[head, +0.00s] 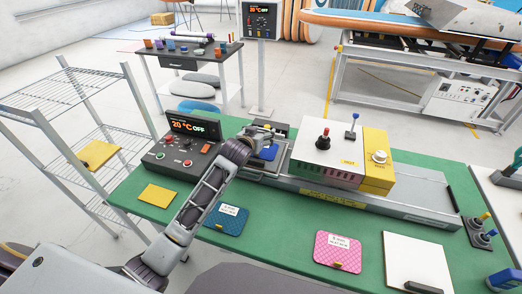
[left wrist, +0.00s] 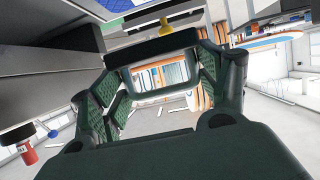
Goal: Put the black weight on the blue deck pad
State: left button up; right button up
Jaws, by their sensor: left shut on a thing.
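My left gripper (head: 262,138) is over the grey tray on the bench, beside the dark control box. In the left wrist view (left wrist: 160,75) its fingers are closed on a dark, frame-like piece, which I take for the black weight (left wrist: 165,46). In the head view the weight is hard to separate from the gripper. A deep blue patch (head: 268,153) shows just below the gripper. A blue textured pad (head: 227,217) with a white label lies on the green bench top, nearer the front. I cannot tell which is the deck pad. My right gripper is not in view.
The control box (head: 182,150) stands left of the tray. A white box with levers (head: 327,157) and a yellow box (head: 378,172) stand right of it. A yellow pad (head: 158,194), pink pad (head: 337,250) and white board (head: 416,263) lie along the front.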

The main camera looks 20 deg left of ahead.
pick_arm(q)
jog(key=w, duration=0.1)
jog(key=w+r+b, duration=0.1)
jog(key=w, duration=0.1)
jog(key=shift+w+a+r, duration=0.1)
jog(key=shift+a+r, duration=0.1)
jog(key=shift+a, duration=0.15)
jog(key=shift+w+a+r+y+b, duration=0.15)
jog(key=shift+w+r+b, duration=0.15)
jog(key=shift+w+b, duration=0.1)
jog(key=shift+w+a+r+y+b, duration=0.15)
jog(key=shift+w+r+b, duration=0.1)
jog(key=shift+w, duration=0.15)
jog(key=shift+f, duration=3.15)
jog(key=shift+f, duration=1.85)
jog(key=o, duration=1.4)
jog(key=shift+s+f, duration=0.1)
jog(key=shift+f, duration=0.05)
